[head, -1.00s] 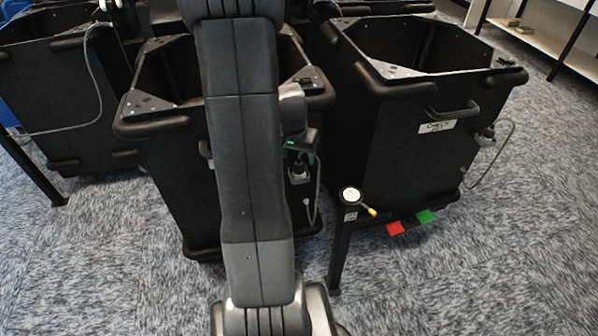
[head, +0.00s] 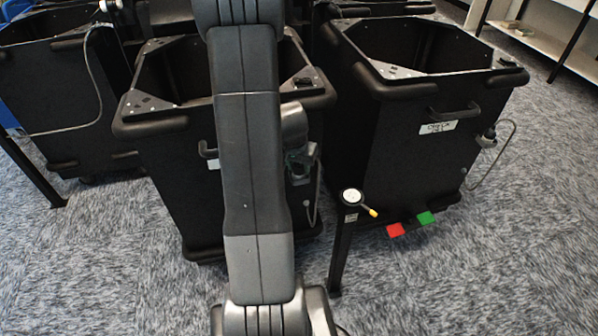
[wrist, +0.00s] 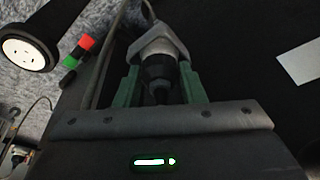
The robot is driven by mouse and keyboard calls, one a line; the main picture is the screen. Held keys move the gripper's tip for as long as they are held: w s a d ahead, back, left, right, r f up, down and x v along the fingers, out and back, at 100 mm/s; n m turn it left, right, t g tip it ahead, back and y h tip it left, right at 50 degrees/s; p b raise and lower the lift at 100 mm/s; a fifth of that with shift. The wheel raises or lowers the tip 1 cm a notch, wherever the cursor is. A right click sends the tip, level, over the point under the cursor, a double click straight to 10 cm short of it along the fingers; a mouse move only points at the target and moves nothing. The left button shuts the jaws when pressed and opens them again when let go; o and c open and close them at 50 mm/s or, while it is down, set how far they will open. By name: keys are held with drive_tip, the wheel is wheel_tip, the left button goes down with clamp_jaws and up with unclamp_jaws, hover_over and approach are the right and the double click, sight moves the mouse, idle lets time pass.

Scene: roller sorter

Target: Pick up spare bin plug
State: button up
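The grey plug (wrist: 160,52) with a black collar sits between the two green fingers of my gripper (wrist: 161,84) in the wrist view. The fingers stand on either side of it, and narrow dark gaps show beside the collar, so my gripper looks open around it. In the head view my gripper (head: 300,163) is at the right side of the middle black bin (head: 185,190), behind my arm. The plug is mostly hidden there; its grey cable (head: 316,205) hangs below. Contact between fingers and plug cannot be made out.
A post with a white round socket (head: 351,196) and yellow-tipped lever stands right of my arm; the socket also shows in the wrist view (wrist: 24,52). Carpet is clear in front.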

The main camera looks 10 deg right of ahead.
sight(298, 165)
drive_tip(key=shift+c, duration=0.9)
drive_tip(key=shift+r, duration=0.65)
wheel_tip(298, 165, up, 2)
drive_tip(key=shift+r+p, duration=0.1)
drive_tip(key=shift+p, duration=0.3)
drive_tip(key=s+b, duration=0.1)
drive_tip(key=s, duration=1.7)
drive_tip(key=shift+d, duration=0.3)
drive_tip(key=shift+w, duration=0.2)
drive_tip(key=shift+w+r, duration=0.25)
drive_tip(key=shift+w, duration=0.3)
drive_tip(key=shift+d, duration=0.1)
